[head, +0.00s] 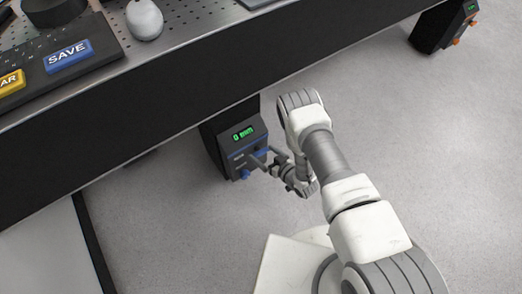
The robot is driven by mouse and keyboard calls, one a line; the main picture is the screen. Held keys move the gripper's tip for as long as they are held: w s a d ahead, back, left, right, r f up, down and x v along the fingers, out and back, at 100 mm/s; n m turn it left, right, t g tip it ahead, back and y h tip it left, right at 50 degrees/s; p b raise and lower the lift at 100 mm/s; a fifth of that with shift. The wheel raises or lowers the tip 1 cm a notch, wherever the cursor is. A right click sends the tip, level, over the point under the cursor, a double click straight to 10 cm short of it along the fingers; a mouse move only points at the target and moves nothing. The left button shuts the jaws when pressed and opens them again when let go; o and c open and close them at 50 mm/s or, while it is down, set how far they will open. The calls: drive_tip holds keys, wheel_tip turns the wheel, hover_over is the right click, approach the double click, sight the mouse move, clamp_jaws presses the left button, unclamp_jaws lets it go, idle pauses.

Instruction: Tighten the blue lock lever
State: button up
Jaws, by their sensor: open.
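The blue lock lever (244,174) is on the lower front of a dark leg unit (225,150) under the table edge. Only small blue parts of it show; my gripper and the unit hide the rest. The unit has a green lit display (243,134) that reads 0 mm. My gripper (262,160) is open, right in front of the unit's lower face and close to the blue parts. I cannot tell whether the fingers touch the lever or stand around it.
The black table side (140,130) runs above the unit. On the table top are a blue SAVE key (68,55), a yellow key (11,82) and a white mouse-like object (145,19). Another leg unit with orange parts (457,41) stands at upper right. Grey floor is clear at right.

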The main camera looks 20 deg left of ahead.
drive_tip(key=shift+w+a, duration=0.1)
drive_tip(key=shift+a, duration=0.05)
drive_tip(key=c, duration=1.1)
drive_tip(key=shift+o, duration=0.2)
drive_tip(key=shift+n+t+h+p, duration=0.3)
drive_tip(key=shift+n+h, duration=0.1)
drive_tip(key=shift+n, duration=0.1)
drive_tip(key=o, duration=1.1)
drive_tip(key=shift+c, duration=0.2)
drive_tip(key=shift+r, duration=0.1)
